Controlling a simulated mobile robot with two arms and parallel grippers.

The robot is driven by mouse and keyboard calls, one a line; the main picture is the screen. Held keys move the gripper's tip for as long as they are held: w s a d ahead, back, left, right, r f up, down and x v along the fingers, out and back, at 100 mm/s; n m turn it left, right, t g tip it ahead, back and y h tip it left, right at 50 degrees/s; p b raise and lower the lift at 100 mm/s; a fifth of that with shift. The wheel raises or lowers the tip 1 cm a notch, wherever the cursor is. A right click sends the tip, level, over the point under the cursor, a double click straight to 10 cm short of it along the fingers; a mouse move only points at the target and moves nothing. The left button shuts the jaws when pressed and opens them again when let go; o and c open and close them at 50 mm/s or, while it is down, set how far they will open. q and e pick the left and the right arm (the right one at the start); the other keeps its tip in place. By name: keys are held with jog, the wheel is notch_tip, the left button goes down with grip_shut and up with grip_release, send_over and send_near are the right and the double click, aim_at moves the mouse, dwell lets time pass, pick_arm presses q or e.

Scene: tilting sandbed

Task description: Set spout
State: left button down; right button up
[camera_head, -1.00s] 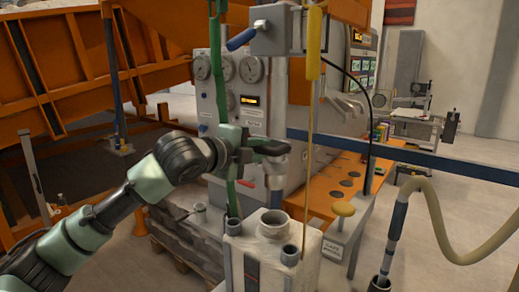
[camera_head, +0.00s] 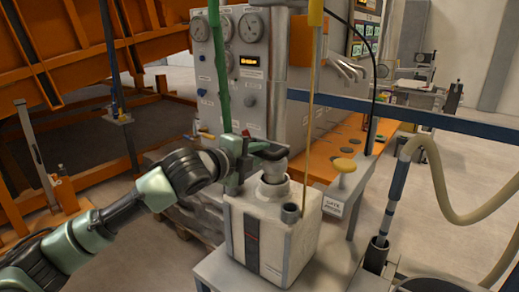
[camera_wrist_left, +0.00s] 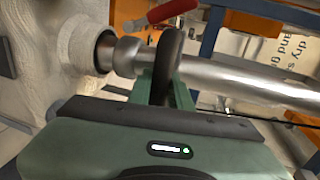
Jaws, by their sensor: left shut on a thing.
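The spout (camera_head: 272,166) is a grey metal piece with a dark handle. My left gripper (camera_head: 254,152) is shut on it just above the white canister (camera_head: 300,232). In the left wrist view, my left gripper (camera_wrist_left: 165,72) closes around the dark loop of the handle, in front of the long metal tube (camera_wrist_left: 235,78). The rounded collar (camera_wrist_left: 127,57) of the metal piece lies at the dark round mouth (camera_wrist_left: 101,49) of the canister. Its end reaches the opening, but how deep it sits I cannot tell. My right gripper is not in view.
A green rod (camera_head: 220,75) and a thin yellow rod (camera_head: 311,110) stand close to the canister. A gauge panel (camera_head: 238,65) rises behind. A beige hose (camera_head: 450,200) with a blue section hangs at the right.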

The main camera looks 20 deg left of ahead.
pick_arm(q)
jog(key=c, duration=1.3)
grip_release()
jog(key=b+v, duration=0.1)
jog(key=v, duration=0.5)
jog(key=shift+s+a+b, duration=0.25)
jog(key=shift+s+b, duration=0.1)
jog(key=shift+s+r, duration=0.15)
jog(key=shift+s, duration=0.3)
